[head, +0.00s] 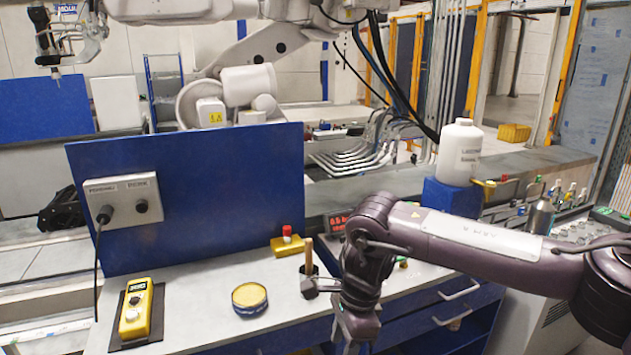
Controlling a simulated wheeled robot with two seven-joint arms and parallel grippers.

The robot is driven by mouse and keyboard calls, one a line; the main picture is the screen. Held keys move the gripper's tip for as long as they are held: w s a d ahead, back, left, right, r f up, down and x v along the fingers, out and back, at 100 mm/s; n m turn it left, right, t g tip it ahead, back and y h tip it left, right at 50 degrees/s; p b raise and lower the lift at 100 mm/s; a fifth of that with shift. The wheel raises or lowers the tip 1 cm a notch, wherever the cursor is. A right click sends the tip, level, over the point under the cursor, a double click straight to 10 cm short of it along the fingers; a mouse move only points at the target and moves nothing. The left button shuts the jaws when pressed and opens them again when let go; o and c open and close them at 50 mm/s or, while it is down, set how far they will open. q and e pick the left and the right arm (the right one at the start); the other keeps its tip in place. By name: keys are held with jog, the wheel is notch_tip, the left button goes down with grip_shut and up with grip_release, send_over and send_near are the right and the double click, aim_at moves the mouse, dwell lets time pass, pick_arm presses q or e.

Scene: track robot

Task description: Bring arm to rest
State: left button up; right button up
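My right arm (470,235) comes in from the right across the workbench and bends down at the wrist. My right gripper (357,328) points down at the bench's front edge. Its fingertips are not clearly visible, so I cannot tell whether it is open or shut. My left gripper does not show in the head view. A short upright wooden handle (308,252) stands by a dark part just left of the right wrist; I cannot tell whether they touch.
On the light bench top (200,295) are a yellow control box (136,308), a round yellow tin (250,298) and a yellow box with a red button (287,242). A blue panel (215,190) stands behind. A white bottle (459,152) sits on a blue block (452,196) behind my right arm.

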jog(key=w+a+f+m+t+y, duration=0.1)
jog(key=w+a+f+m+y, duration=0.1)
jog(key=a+f+m+y, duration=0.9)
notch_tip(320, 180, down, 18)
jog(key=d+m+t+h, duration=0.25)
jog(key=m+t, duration=0.25)
jog(key=m, duration=1.5)
jog(key=s+d+f+m+h, duration=0.3)
jog(key=s+d+f+m, duration=0.4)
jog(key=s+f, duration=0.3)
jog(key=s+d+f+m+h, duration=0.4)
jog(key=s+d+f+m, duration=0.35)
jog(key=f, duration=0.45)
jog(key=s+d+f+m+g+h, duration=0.1)
jog(key=s+d+f+m, duration=0.2)
jog(key=s, duration=0.6)
jog(key=s+d+f+m+g+h, duration=0.1)
jog(key=s+d, duration=0.4)
jog(key=s, duration=0.5)
jog(key=s+d+f+m+g+h, duration=0.1)
jog(key=s+d+f+m, duration=0.3)
jog(key=s, duration=0.5)
jog(key=shift+s+f+m+g, duration=0.3)
jog(key=shift+f+m+g, duration=0.2)
jog(key=shift+g, duration=0.4)
jog(key=shift+h, duration=0.25)
